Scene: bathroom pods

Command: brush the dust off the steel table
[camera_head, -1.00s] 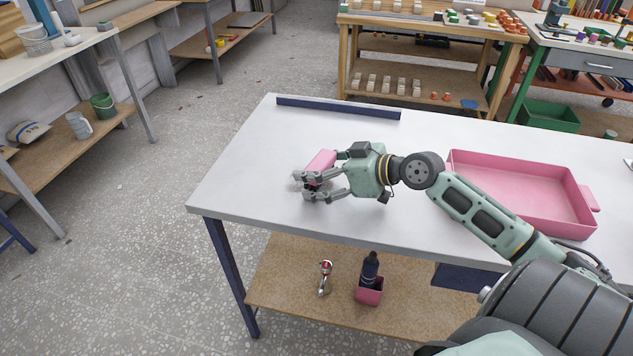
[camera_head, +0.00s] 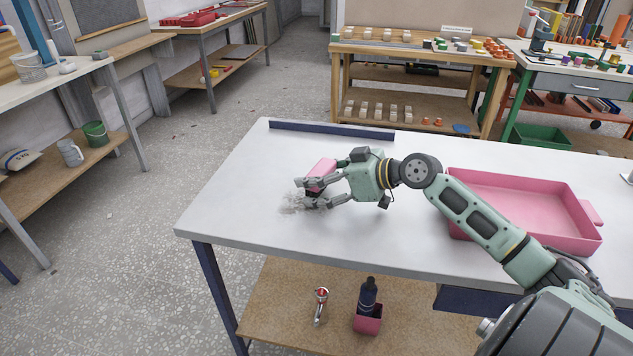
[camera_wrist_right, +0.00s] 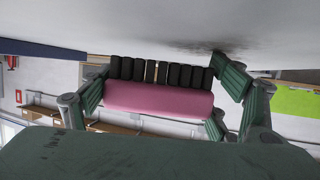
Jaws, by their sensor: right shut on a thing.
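The steel table (camera_head: 235,205) has a pale top with a dark blue strip (camera_head: 330,131) along its far edge. A pile of grey dust (camera_head: 293,202) lies on it left of my right gripper. My right gripper (camera_head: 313,193) is shut on a pink brush (camera_head: 322,167) at the table's left half. In the right wrist view the brush's pink body (camera_wrist_right: 158,98) and row of dark bristles (camera_wrist_right: 160,72) show between the fingers. The bristles are close to the table top; I cannot tell whether they touch. My left gripper is not in view.
A pink tray (camera_head: 520,205) stands on the table's right side. The shelf below holds a red-and-silver tool (camera_head: 320,305) and a dark bottle (camera_head: 367,295) in a pink holder (camera_head: 368,324). The table's left end is clear.

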